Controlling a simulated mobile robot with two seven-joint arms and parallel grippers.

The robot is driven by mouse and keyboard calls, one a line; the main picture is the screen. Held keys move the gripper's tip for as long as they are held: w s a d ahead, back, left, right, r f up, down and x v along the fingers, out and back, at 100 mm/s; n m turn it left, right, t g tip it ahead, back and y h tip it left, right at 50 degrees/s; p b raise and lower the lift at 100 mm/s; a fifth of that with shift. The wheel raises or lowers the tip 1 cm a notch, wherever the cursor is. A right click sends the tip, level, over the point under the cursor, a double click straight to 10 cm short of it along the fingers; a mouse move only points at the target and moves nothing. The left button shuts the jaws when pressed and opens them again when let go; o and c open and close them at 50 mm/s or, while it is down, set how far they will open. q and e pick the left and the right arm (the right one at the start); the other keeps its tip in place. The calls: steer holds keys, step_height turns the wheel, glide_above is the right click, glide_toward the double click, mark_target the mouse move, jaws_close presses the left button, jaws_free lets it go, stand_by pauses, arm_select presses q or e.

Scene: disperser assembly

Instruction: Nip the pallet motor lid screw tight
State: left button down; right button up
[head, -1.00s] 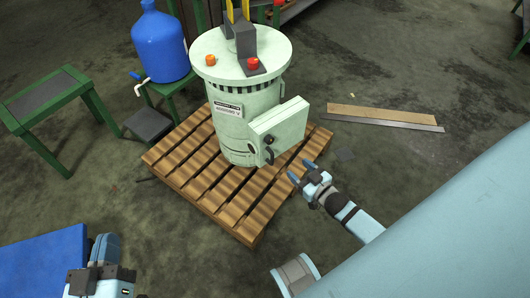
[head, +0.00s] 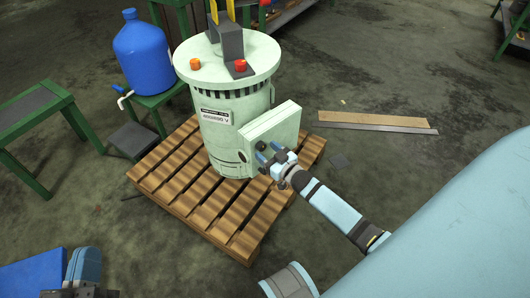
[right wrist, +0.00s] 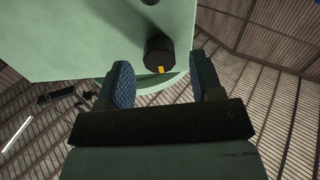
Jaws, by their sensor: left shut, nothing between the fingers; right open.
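The pale green motor (head: 228,125) stands upright on a wooden pallet (head: 185,190). Its square lid (head: 272,125) faces the right side. A black screw knob with a yellow mark (right wrist: 159,54) sits on the lid's face in the right wrist view. A dark knob (head: 261,146) also shows on the lid in the head view. My right gripper (head: 269,151) is open at the lid. In the right wrist view its fingers (right wrist: 163,78) lie either side of the knob, seemingly short of it; contact is not visible. My left gripper (head: 85,264) is shut and empty at the bottom left.
A second black part (right wrist: 149,2) shows at the wrist view's top edge. A blue jug (head: 143,55) stands on a green stand left of the motor. A blue surface (head: 30,278) lies at bottom left.

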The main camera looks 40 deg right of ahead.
arm_select(q)
steer(key=shift+f, duration=0.35)
arm_select(e)
steer(key=shift+w, duration=0.75)
steer(key=shift+a, duration=0.1)
steer(key=c, duration=0.9)
arm_select(q)
steer(key=shift+r, duration=0.15)
